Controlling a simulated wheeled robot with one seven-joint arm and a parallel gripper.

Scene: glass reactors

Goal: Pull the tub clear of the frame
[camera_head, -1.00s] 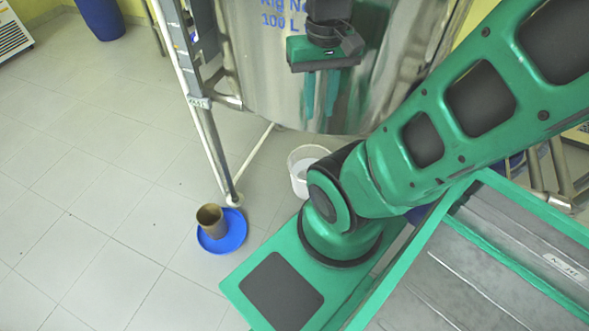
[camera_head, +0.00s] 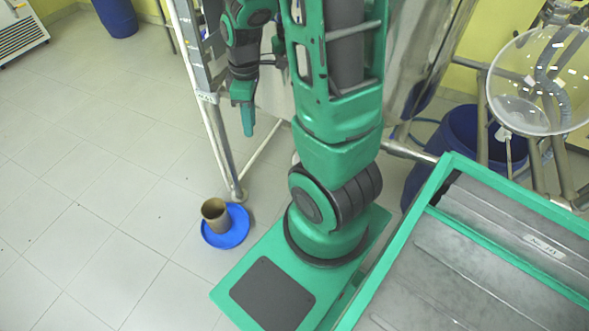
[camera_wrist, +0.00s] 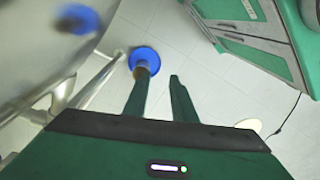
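The white tub that stood behind my arm in the earlier head view is hidden by my arm now. In the wrist view a pale round shape (camera_wrist: 249,125) shows past my gripper; I cannot tell whether it is the tub. The metal frame (camera_head: 222,150) has a leg reaching the floor, also seen in the wrist view (camera_wrist: 101,82). My gripper (camera_head: 246,118) points down, beside the frame in the picture. In the wrist view my gripper (camera_wrist: 160,84) has its fingers apart with nothing held between them.
A brown cup (camera_head: 214,214) stands on a blue dish (camera_head: 238,231) by the frame's foot. The steel reactor (camera_head: 408,50) is behind my arm. A glass vessel (camera_head: 540,80) and a dark blue barrel (camera_head: 462,140) are at right. The left floor is open.

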